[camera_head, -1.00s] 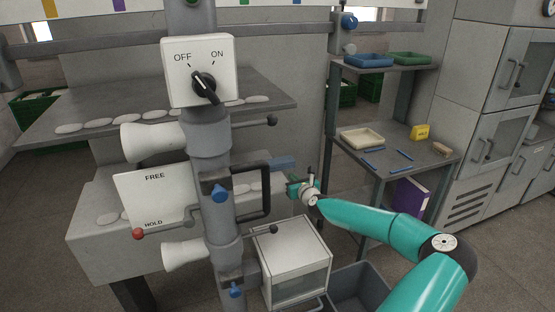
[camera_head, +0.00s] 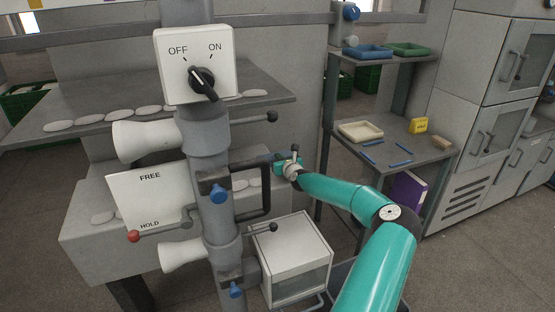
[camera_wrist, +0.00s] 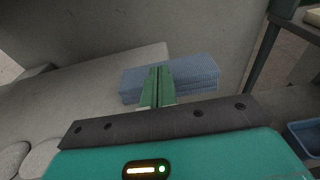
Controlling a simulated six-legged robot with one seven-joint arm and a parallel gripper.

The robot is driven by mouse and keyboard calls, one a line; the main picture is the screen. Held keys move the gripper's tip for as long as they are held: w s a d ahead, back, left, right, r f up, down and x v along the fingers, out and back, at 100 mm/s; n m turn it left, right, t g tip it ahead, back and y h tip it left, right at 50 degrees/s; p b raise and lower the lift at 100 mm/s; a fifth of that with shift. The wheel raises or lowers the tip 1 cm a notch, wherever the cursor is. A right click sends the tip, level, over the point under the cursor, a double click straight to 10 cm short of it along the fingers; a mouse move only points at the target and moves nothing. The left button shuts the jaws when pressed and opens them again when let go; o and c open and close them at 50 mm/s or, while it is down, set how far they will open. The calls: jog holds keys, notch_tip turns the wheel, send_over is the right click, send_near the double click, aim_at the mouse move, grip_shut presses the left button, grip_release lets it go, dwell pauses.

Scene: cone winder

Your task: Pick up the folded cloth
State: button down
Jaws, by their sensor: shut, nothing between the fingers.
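The folded cloth (camera_wrist: 190,76) is a blue, ribbed, layered stack lying on a light grey surface in the wrist view. My gripper (camera_wrist: 159,72) is shut and empty, its green fingers pressed together. The fingers overlap the middle of the cloth in that view and hide part of it; I cannot tell whether they touch it. In the head view my gripper (camera_head: 283,166) is just right of the black handle on the machine's column, and the cloth is mostly hidden there.
The grey column carries an OFF/ON switch (camera_head: 202,82), a FREE/HOLD plate (camera_head: 150,200) and a black bar handle (camera_head: 266,190) close to my gripper. A white box (camera_head: 290,262) stands below. A shelf unit with a cream tray (camera_head: 360,131) is to the right. Pale oval pieces (camera_wrist: 40,158) lie at lower left.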

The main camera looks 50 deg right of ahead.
jog(key=shift+x, duration=0.8)
jog(key=shift+w+d+f, duration=0.15)
jog(key=shift+w+d, duration=0.05)
jog(key=shift+s+f, duration=0.1)
jog(key=shift+f, duration=0.45)
jog(key=shift+a+f, duration=0.1)
jog(key=shift+f, duration=0.1)
jog(key=f+v, duration=0.2)
jog(key=v, duration=1.2)
jog(key=shift+s+a+f, duration=0.25)
jog(key=shift+s+a, duration=0.05)
jog(key=shift+s, duration=0.2)
jog(key=shift+d+r, duration=0.1)
jog(key=shift+r, duration=0.8)
